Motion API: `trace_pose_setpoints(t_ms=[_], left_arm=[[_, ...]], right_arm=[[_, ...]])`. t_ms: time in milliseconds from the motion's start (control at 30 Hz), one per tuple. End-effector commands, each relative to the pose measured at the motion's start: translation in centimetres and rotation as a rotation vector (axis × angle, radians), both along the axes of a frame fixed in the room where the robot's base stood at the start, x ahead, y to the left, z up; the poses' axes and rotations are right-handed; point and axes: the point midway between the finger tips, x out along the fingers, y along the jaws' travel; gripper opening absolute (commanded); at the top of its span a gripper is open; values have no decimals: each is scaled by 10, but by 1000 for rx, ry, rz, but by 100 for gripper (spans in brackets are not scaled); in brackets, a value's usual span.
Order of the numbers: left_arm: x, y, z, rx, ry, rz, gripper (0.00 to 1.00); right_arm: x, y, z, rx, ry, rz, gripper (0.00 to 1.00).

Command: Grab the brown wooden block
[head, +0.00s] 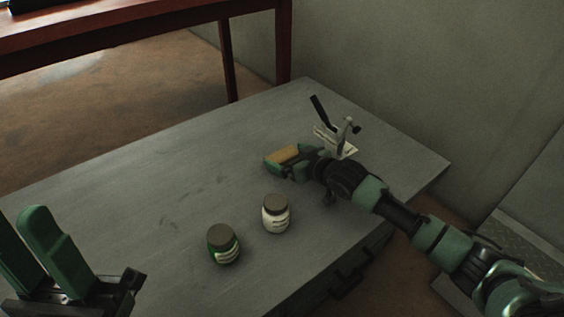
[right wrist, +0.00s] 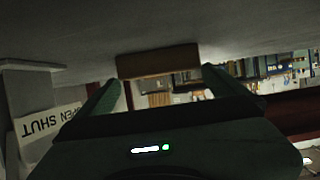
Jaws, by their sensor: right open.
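The brown wooden block (head: 284,154) lies on the grey table top, towards its back right. My right gripper (head: 285,162) is low at the table with its fingers around the block.
A white jar (head: 276,213) and a green jar (head: 223,244) stand on the grey table (head: 150,190) in front of the right gripper. A small stand with a black lever (head: 320,112) and a label is just behind the right wrist. The table's left part is clear.

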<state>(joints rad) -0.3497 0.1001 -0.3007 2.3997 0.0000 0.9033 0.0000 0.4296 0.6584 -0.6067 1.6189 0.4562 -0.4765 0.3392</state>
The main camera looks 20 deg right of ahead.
Motion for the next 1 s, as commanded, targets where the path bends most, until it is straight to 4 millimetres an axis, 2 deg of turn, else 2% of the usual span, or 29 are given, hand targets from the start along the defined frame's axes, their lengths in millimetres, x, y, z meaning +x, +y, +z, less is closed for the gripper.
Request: trace_pose_setpoints(t_ms=[33,100,300,500,533,700,1000], left_arm=[[0,0,-13,0,1,0,36],[0,0,-20,0,1,0,36],[4,-1,-10,3,-34,3,36],[4,-1,-9,4,-34,2,36],[4,-1,-9,5,-33,2,36],[4,-1,-9,5,-33,2,36],[4,-1,-8,4,-34,1,36]], right_arm=[[8,4,-10,1,-2,0,100],[17,7,-14,0,-3,0,100],[32,13,-17,1,-1,0,100],[32,13,-16,1,0,0,100],[32,13,-16,0,0,0,97],[32,13,-16,0,0,0,50],[32,13,-13,0,-1,0,48]])
